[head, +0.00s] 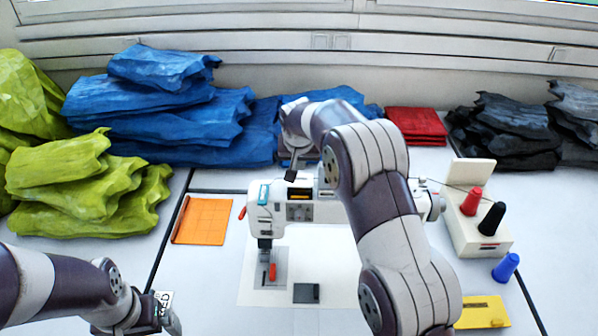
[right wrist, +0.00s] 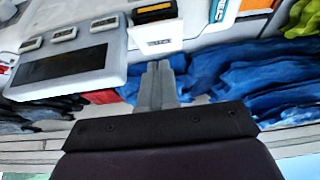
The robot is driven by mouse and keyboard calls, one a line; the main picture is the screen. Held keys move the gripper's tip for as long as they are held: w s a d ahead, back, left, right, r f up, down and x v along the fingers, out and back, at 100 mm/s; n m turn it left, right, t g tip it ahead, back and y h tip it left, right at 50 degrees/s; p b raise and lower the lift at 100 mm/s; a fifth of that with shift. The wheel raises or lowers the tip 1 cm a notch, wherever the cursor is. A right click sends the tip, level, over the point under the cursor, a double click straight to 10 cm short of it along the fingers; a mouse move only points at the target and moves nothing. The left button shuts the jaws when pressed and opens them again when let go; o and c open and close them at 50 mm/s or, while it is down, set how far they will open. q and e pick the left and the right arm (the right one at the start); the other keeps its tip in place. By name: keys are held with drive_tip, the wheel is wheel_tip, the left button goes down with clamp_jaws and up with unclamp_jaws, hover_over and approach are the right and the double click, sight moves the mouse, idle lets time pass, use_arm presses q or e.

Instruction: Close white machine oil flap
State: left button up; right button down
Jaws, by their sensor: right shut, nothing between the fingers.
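The white sewing machine (head: 265,207) stands on the white table in the middle of the head view. In the right wrist view its body (right wrist: 195,42) fills the top. A small white flap with a dark label (right wrist: 154,37) sticks out from the body beside a yellow-black part (right wrist: 153,12). My right gripper (head: 291,175) is at the back of the machine's top, partly hidden by my own arm. In the right wrist view its fingers (right wrist: 159,70) are shut and empty, tips close to the flap; contact cannot be told. My left gripper (head: 160,312) is low at left, partly cut off.
Blue fabric stacks (head: 165,125) lie behind the machine, green ones (head: 90,190) at left, red (head: 417,122) and black (head: 500,125) at back right. A thread stand (head: 470,225) with spools is right of the machine.

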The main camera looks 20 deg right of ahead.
sight(300, 184)
wheel_tip(300, 184, down, 4)
drive_tip(key=shift+s+r+p, duration=0.1)
drive_tip(key=shift+p, duration=0.6)
drive_tip(key=shift+s+a+f, duration=0.1)
drive_tip(key=shift+f, duration=0.2)
drive_tip(key=shift+s+f, duration=0.15)
